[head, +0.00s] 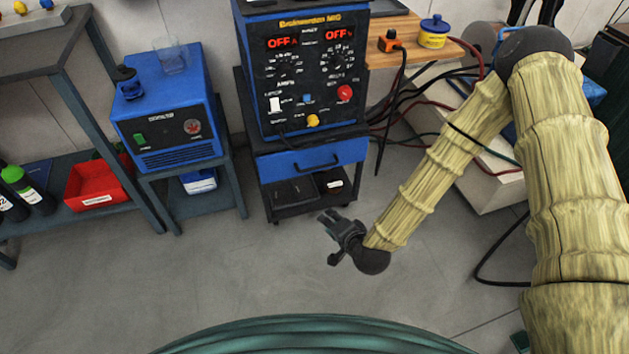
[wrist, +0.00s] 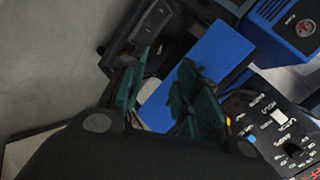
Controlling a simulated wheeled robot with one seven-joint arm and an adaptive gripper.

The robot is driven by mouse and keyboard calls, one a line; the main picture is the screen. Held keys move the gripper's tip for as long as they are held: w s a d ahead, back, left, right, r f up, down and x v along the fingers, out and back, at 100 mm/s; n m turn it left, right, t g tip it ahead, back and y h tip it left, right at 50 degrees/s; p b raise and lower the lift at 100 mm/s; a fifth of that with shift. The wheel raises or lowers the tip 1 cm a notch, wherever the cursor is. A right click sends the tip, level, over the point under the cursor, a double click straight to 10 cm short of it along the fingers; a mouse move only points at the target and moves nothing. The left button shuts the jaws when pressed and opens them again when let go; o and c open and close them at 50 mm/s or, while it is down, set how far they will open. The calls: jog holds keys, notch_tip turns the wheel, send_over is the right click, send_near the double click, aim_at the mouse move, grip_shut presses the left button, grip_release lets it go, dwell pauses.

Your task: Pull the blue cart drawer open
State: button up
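The blue cart drawer (head: 283,167) sits under the welder on the dark cart, with a black bar handle (head: 316,163) across its front. Its front looks flush with the cart. In the wrist view the blue drawer front (wrist: 208,62) slants across the middle, partly covered by my fingers; I cannot make out the handle there. My gripper (head: 327,239) is in front of the cart, below and slightly right of the drawer in the head view, apart from it. Its two green-padded fingers (wrist: 160,95) are spread, with nothing held between them.
The welder (head: 305,75) with red displays stands on the cart, above an open lower shelf (head: 291,190). A blue unit (head: 168,110) on a stand is to the left, beside a shelf with a red bin (head: 97,185). Cables hang at right. The floor before the cart is clear.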

aim_at(315, 168)
jog(key=w+a+m+t+b, duration=0.1)
jog(key=w+b, duration=0.2)
jog(key=w, duration=0.4)
jog(key=w+a+m+t+b, duration=0.2)
jog(key=w+b, duration=0.2)
jog(key=w, duration=0.3)
jog(key=w+a+m+t+b, duration=0.2)
jog(key=w+b, duration=0.1)
jog(key=w, duration=0.4)
jog(key=shift+w+f+b, duration=0.2)
jog(key=shift+w+b, duration=0.05)
jog(key=shift+b, duration=0.1)
grip_shut()
